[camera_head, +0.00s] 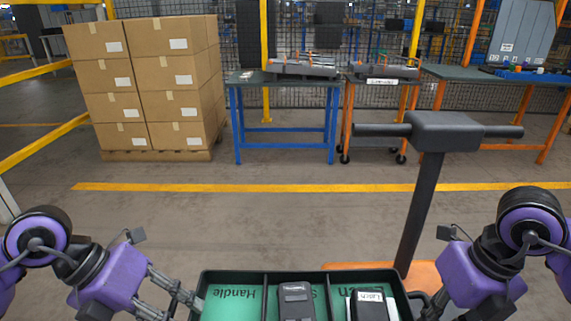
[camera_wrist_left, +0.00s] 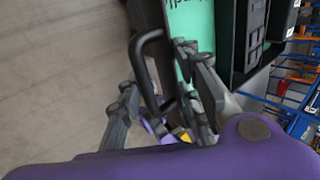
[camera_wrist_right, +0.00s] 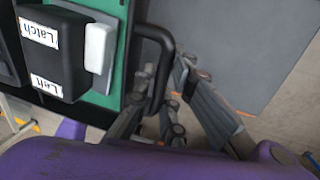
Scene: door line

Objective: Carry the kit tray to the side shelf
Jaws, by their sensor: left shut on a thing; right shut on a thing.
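The kit tray (camera_head: 234,276) is at the bottom centre of the head view, dark-walled with green compartment floors. The left compartment, marked Handle, shows bare green floor. The middle one holds a dark part (camera_head: 296,300); the right one holds a dark block labelled Latch (camera_head: 370,305) with a white piece (camera_wrist_right: 98,48) beside it. My left gripper (camera_head: 172,298) is shut on the tray's left black handle (camera_wrist_left: 146,75). My right gripper (camera_head: 432,304) is shut on its right handle (camera_wrist_right: 163,60). The tray's near side is cut off. I cannot tell which thing is the side shelf.
A black T-shaped post (camera_head: 425,190) on an orange base (camera_head: 420,275) stands just beyond the tray. Further back are stacked cartons (camera_head: 150,85), a blue table (camera_head: 282,115), a cart (camera_head: 383,85) and an orange workbench (camera_head: 480,78). Floor (camera_head: 250,220) before them is clear.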

